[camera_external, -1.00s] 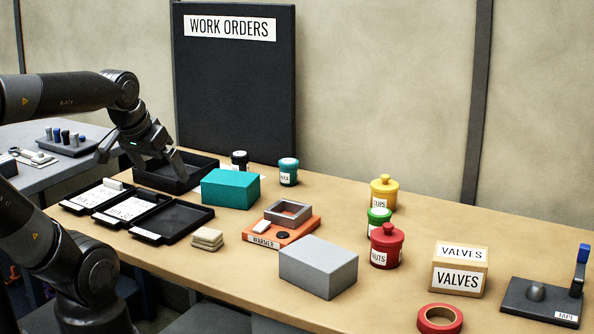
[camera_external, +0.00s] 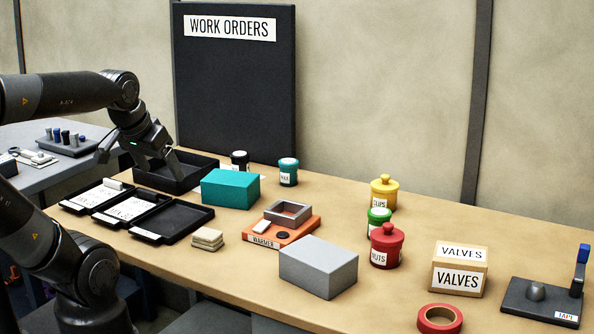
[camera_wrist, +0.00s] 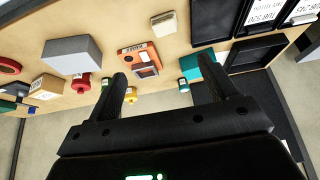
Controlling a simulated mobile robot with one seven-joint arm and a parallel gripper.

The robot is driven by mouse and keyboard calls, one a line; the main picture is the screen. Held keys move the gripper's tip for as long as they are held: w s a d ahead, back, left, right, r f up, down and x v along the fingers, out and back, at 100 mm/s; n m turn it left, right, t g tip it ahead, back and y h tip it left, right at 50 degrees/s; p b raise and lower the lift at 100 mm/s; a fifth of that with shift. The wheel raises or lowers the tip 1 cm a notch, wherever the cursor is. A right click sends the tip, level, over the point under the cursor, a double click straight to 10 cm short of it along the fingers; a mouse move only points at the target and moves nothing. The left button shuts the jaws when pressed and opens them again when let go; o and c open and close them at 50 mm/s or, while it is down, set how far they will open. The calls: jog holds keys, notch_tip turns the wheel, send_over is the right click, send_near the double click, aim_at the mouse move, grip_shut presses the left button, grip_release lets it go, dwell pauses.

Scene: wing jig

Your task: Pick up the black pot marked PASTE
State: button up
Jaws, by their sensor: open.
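The black pot (camera_external: 240,157) stands at the back of the table, in front of the dark board's lower edge in the external view. The teal box hides its lower part, and the little of its white label that shows is too small to read. My gripper (camera_external: 141,160) is open and empty, above the black trays and left of the pot, well apart from it. In the wrist view my gripper's two fingers (camera_wrist: 162,70) are spread with nothing between them that they touch. I cannot make out the black pot clearly there.
The teal box (camera_external: 230,188) stands in front of the black pot. A teal-lidded pot (camera_external: 288,172) stands to its right. A deep black tray (camera_external: 150,180) lies below my gripper. The orange warmer (camera_external: 285,235) and grey box (camera_external: 318,267) are nearer the front.

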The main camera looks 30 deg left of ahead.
jog(key=w+a+r, duration=0.1)
jog(key=w+r, duration=0.2)
jog(key=w, duration=0.4)
jog(key=w+a+r, duration=0.1)
jog(key=w+r, duration=0.1)
jog(key=w, duration=0.5)
jog(key=n+g, duration=0.1)
jog(key=n, duration=0.1)
send_over(242, 155)
jog(key=s, duration=0.3)
notch_tip(242, 155, down, 16)
jog(key=shift+y, duration=0.3)
jog(key=x, duration=0.6)
jog(key=shift+d, duration=0.25)
jog(key=x, duration=0.5)
jog(key=shift+s+f, duration=0.2)
jog(key=shift+f, duration=0.1)
jog(key=shift+c, duration=0.6)
jog(key=c, duration=1)
